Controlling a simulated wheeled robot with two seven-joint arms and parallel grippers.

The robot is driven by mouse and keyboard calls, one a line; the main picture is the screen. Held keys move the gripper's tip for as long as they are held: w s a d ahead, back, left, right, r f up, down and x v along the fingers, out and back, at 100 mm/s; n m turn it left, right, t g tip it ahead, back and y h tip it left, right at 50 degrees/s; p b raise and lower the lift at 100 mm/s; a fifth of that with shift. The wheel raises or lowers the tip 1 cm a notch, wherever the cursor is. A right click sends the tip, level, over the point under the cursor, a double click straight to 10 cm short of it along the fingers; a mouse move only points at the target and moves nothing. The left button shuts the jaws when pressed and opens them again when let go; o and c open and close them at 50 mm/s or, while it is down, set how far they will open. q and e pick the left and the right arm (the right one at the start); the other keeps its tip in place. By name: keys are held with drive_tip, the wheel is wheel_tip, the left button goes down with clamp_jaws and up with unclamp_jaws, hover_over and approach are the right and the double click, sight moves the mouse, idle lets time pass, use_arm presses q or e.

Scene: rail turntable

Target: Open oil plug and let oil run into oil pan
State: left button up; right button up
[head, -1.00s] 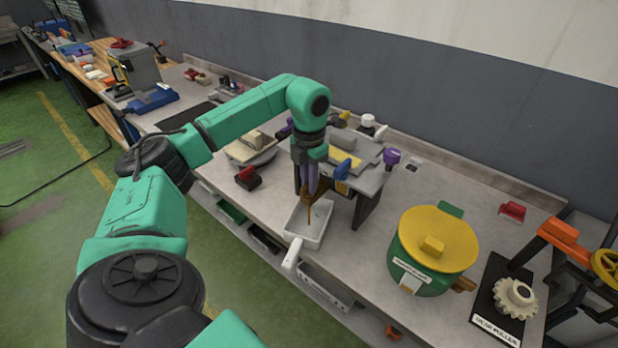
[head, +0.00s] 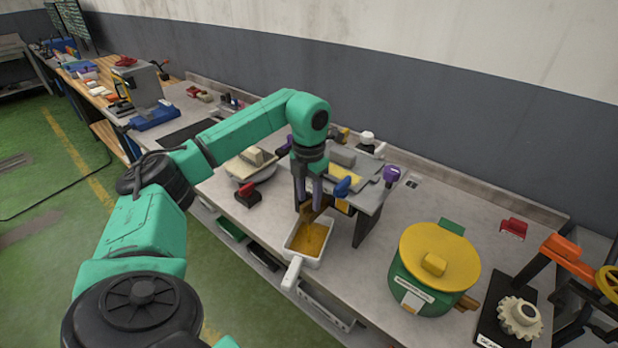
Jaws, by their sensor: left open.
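The oil pan (head: 294,266) is a white rectangular tray with a white handle toward the bench's front edge. Amber-brown oil (head: 309,238) covers its floor. My left gripper (head: 309,206) points down just above the pan's back edge, its fingers open. A brown spout-like part (head: 316,209) shows at the fingertips, partly hidden by them, above the oil. A grey stand (head: 367,212) with a blue-handled part (head: 342,187) on top is right behind the gripper. I cannot make out the oil plug itself. My right gripper is not in view.
A green pot with a yellow lid (head: 439,257) stands to the right. A gear on a black plate (head: 520,318) and an orange-armed device (head: 564,253) are at the far right. A red-black block (head: 247,196) lies left of the pan. Bench between stand and pot is clear.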

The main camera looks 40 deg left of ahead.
sight(309, 200)
use_arm(q)
wheel_tip(309, 200, up, 6)
drive_tip(key=shift+r+b, duration=0.25)
drive_tip(key=shift+b, duration=0.05)
wheel_tip(309, 200, up, 8)
drive_tip(key=p, duration=0.3)
drive_tip(key=shift+f+p, duration=0.25)
drive_tip(key=shift+p, duration=0.1)
drive_tip(key=shift+f, duration=0.1)
